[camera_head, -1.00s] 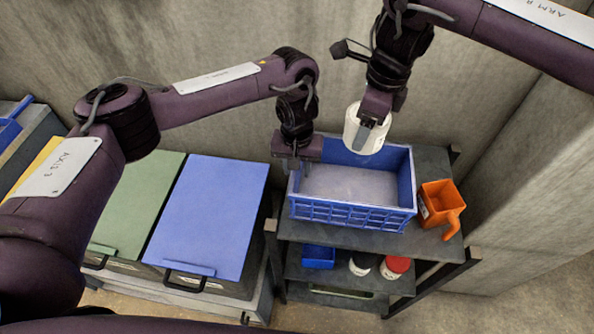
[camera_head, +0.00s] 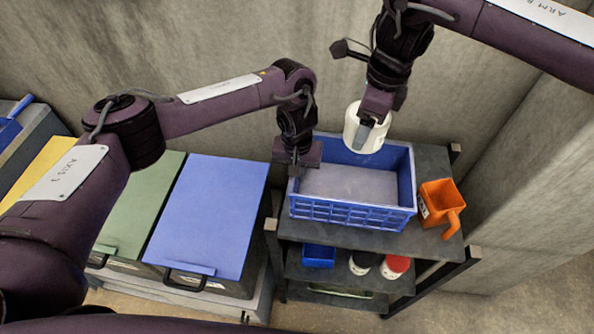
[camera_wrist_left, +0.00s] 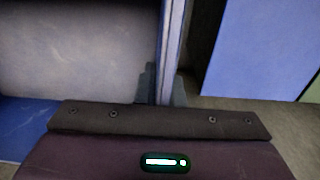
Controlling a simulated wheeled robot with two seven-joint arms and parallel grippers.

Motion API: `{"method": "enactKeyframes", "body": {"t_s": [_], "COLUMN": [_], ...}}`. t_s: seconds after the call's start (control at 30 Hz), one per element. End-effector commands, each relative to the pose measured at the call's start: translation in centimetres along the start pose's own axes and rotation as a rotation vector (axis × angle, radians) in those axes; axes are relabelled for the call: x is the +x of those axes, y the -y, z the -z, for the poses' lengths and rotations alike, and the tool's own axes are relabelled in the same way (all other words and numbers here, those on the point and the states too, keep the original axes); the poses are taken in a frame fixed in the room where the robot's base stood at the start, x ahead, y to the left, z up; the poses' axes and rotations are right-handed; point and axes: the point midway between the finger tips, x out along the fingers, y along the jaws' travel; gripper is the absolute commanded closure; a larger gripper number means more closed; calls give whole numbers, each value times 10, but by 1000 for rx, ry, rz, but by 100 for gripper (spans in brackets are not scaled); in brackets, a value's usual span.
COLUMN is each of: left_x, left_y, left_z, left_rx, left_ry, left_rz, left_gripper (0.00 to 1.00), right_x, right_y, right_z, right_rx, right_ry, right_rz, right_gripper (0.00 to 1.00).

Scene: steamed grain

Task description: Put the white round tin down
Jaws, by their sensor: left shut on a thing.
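The white round tin (camera_head: 351,128) is in the head view, in my right gripper (camera_head: 364,138), over the back part of the blue crate. One finger shows across the tin's near side; the other is hidden. The blue crate (camera_head: 352,216) stands on the top shelf of a dark rack. My left gripper (camera_head: 296,170) is at the crate's left wall and shut on it. In the left wrist view, the crate's wall (camera_wrist_left: 170,50) runs between the fingers, and the crate's grey floor (camera_wrist_left: 80,50) shows to its left.
An orange scoop-like container (camera_head: 438,203) stands right of the crate on the shelf (camera_head: 432,160). A lower shelf holds a small blue bin (camera_head: 318,256) and a red-topped jar (camera_head: 397,265). Blue (camera_head: 210,215) and green (camera_head: 140,205) lidded bins stand to the left. The crate's visible floor looks empty.

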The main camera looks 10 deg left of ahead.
Motion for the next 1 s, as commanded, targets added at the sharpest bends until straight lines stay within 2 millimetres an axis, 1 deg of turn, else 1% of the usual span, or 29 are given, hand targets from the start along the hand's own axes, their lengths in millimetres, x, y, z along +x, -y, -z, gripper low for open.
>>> {"method": "enactKeyframes", "body": {"t_s": [0.17, 0.27, 0.37, 0.57, 0.9, 1.0], "left_x": [0, 0, 0, 0, 0, 0], "left_y": [0, 0, 0, 0, 0, 0], "left_z": [0, 0, 0, 0, 0, 0], "left_rx": [0, 0, 0, 0, 0, 0], "left_ry": [0, 0, 0, 0, 0, 0], "left_rz": [0, 0, 0, 0, 0, 0], "left_gripper": [100, 100, 100, 100, 100, 100], "right_x": [1, 5, 14, 36, 75, 85], "right_y": [0, 0, 1, 3, 4, 3], "right_z": [0, 1, 2, 5, 10, 12], "right_rx": [19, 93, 238, 653, 1399, 1595], "right_ry": [1, 1, 1, 1, 2, 2], "right_rz": [3, 11, 28, 79, 172, 196], "right_gripper": [58, 58, 58, 58, 58, 58]}}
